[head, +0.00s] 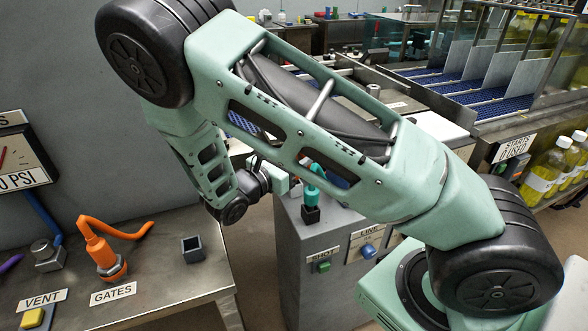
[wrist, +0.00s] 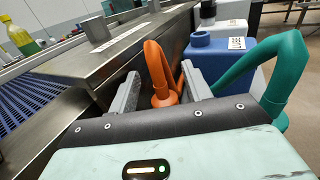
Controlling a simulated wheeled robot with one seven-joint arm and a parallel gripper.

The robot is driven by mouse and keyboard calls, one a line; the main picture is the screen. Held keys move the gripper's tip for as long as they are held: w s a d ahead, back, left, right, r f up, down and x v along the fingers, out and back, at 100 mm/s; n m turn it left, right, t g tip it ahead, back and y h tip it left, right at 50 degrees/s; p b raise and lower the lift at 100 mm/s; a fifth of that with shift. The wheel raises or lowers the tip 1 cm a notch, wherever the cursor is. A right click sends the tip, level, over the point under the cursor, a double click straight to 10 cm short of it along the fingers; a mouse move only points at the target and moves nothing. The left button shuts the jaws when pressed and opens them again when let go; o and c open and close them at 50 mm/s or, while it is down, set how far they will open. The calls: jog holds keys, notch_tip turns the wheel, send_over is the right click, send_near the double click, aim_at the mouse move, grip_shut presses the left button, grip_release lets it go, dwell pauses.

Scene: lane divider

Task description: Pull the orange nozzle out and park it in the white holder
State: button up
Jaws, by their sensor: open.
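In the wrist view an orange nozzle (wrist: 159,72) with a bent top stands upright between and just beyond the fingers of my open gripper (wrist: 157,88). I cannot tell whether a finger touches it. In the head view my arm hides most of the gripper and the spot around it. Another orange fitting (head: 100,246) with an orange hose stands on the left counter by the GATES label. I cannot pick out a white holder for certain in either view.
A teal nozzle (head: 313,178) stands on the grey cabinet; a thick teal hose (wrist: 270,80) rises close right of my gripper. A blue container (wrist: 218,55) is behind the nozzle. A small dark square cup (head: 192,249) sits on the left counter (head: 165,285).

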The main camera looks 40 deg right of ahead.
notch_tip(320, 180, up, 7)
jog(key=shift+d+f, duration=0.1)
jog(key=shift+f, duration=0.1)
jog(key=shift+s+f, duration=0.1)
dwell(0.5)
jog(key=s+a+f+m+g+y, duration=0.35)
jog(key=s+a+m+y, duration=0.25)
jog(key=s+a+y, duration=0.45)
jog(key=s+a+r+m+y, duration=0.2)
jog(key=s+a+m+y, duration=0.1)
jog(key=s+a, duration=0.3)
jog(key=s+a+r+m+y, duration=0.2)
jog(key=s+a+m+y, duration=0.1)
jog(key=s+a, duration=0.4)
jog(key=shift+s+a+r+y, duration=0.25)
jog(key=shift+a+y, duration=0.2)
jog(key=shift+y, duration=0.4)
jog(key=shift+w+d+t, duration=0.1)
jog(key=shift+d+t, duration=0.05)
jog(key=shift+t, duration=0.1)
